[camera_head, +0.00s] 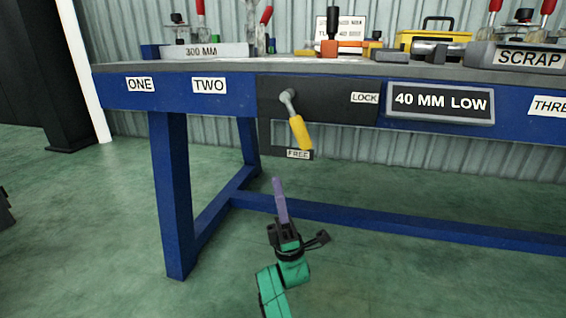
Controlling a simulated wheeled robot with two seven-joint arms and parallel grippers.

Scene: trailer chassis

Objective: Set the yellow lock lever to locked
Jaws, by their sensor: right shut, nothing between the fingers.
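The yellow lock lever (300,132) hangs from a grey pivot on a black panel (330,104) at the bench's front. It points down and slightly right, its tip near the FREE label (298,154) below. The LOCK label (364,98) is to the right of the pivot, at about pivot height. My right gripper (277,182) is below the lever, in front of the bench, with its purple fingers together and nothing between them. It is apart from the lever. My left gripper is not in view.
The blue bench (230,94) carries clamps, a yellow toolbox (430,38) and other items on top. A blue leg (170,190) stands left of my right arm, and a low blue crossbar (400,227) runs behind it. The floor in front is clear.

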